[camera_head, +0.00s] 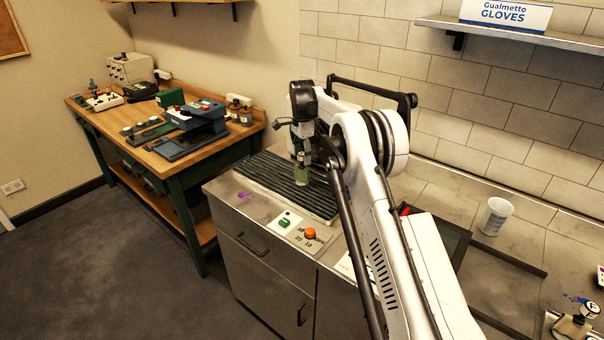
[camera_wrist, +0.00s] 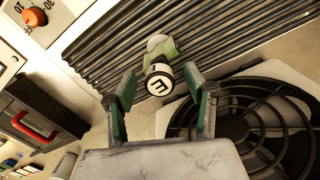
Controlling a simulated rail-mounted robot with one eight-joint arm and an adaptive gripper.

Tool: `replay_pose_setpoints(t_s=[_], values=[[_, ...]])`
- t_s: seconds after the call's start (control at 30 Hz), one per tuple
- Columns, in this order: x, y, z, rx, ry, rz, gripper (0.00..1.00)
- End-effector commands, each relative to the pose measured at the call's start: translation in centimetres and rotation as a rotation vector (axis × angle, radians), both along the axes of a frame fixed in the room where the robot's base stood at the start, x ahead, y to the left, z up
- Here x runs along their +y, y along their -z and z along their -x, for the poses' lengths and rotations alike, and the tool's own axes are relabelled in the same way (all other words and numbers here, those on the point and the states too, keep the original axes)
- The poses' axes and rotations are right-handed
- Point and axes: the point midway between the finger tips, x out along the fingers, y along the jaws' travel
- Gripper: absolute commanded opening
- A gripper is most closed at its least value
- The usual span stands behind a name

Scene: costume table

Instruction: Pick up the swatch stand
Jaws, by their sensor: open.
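A small green and pale object with a round black-and-white knob marked with a letter shows in the wrist view (camera_wrist: 158,82); I take it to be the swatch stand. In the head view, a green piece (camera_head: 301,172) stands on the dark ribbed surface (camera_head: 262,180) under my gripper (camera_head: 301,150). In the wrist view, my gripper (camera_wrist: 160,88) is open, with one finger on each side of the knob. Gaps show between the fingers and the knob. The stand's base is mostly hidden behind the knob.
A control panel with an orange knob (camera_head: 310,233) is at the counter's front. In the wrist view, a round black grille (camera_wrist: 270,125) lies right of my gripper. A white cup (camera_head: 495,215) stands right of my arm. A wooden bench (camera_head: 160,150) holds equipment at left.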

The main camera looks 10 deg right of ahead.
Motion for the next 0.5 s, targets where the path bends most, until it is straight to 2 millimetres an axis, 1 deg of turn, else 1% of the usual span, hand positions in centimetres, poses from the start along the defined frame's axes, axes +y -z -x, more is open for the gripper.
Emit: replay_pose_setpoints(t_s=[0.1, 0.3, 0.33, 0.5], values=[[0.00, 0.60, 0.02, 0.000, 0.000, 0.000, 0.49], [-0.01, 0.72, 0.02, 0.000, 0.000, 0.000, 0.49], [-0.01, 0.72, 0.02, 0.000, 0.000, 0.000, 0.47], [-0.01, 0.71, 0.02, 0.000, 0.000, 0.000, 0.25]])
